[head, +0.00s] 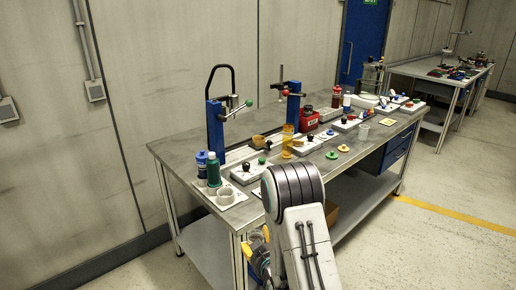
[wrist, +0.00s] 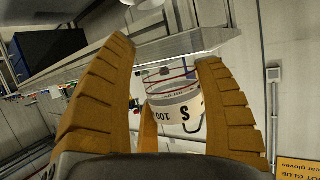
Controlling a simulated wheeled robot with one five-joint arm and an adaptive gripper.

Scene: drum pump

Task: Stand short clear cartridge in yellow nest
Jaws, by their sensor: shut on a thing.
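My gripper (wrist: 166,72) has orange-yellow ridged fingers and is shut on a short clear cartridge (wrist: 178,106) in the wrist view. The cartridge has a white band printed with "S" and "100" and a thin red line near its far rim. In the head view my gripper (head: 257,243) is low beside the table's near left corner, partly behind my arm, and the cartridge cannot be made out. A small yellow square (head: 388,121) lies on the table's right part; I cannot tell whether it is the yellow nest.
Open floor lies right of the bench. A second bench (head: 425,70) stands behind.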

